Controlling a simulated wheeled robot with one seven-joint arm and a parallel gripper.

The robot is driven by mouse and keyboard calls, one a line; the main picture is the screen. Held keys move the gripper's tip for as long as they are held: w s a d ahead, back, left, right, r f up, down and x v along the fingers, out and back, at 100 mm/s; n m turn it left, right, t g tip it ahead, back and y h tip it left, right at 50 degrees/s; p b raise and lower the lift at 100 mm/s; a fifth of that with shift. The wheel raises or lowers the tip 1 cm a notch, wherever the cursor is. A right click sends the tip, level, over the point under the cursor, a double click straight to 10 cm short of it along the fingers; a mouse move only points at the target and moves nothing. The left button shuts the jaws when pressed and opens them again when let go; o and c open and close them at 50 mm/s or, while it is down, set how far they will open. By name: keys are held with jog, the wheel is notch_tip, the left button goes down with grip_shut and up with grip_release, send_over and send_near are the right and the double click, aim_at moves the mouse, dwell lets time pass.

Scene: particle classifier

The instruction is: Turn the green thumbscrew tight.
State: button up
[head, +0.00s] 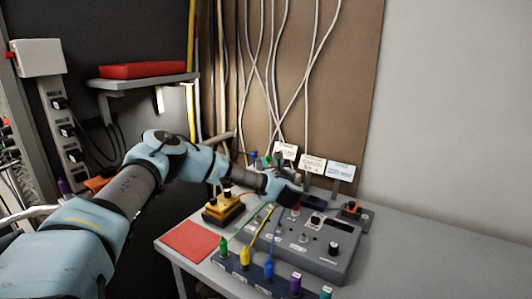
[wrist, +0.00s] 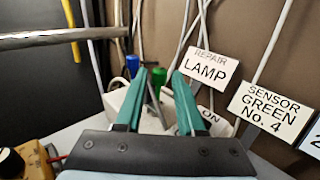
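The green thumbscrew (wrist: 158,79) stands upright on a pale block at the back of the bench, just right of a blue one (wrist: 132,66). In the head view the green thumbscrew (head: 266,161) shows small, beyond my gripper. My gripper (wrist: 159,73) is open and empty, its two teal fingers apart. In the wrist view the green thumbscrew appears between the fingertips, closer to the left one, and looks farther away than they are. I see no contact. In the head view my gripper (head: 291,188) is above the back of the grey panel, its fingers hard to make out.
Label cards reading "Repair lamp" (wrist: 208,68) and "Sensor green No. 4" (wrist: 270,109) stand right of the fingers. White cables hang behind. A grey control panel (head: 318,249), coloured plugs and a yellow-black device (head: 223,209) crowd the bench. The bench's right side is clear.

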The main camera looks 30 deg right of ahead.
jog(key=p+x, duration=0.1)
jog(key=x, duration=0.5)
jog(key=shift+w+p, duration=0.25)
jog(key=shift+p, duration=0.1)
jog(key=shift+c, duration=0.2)
grip_shut()
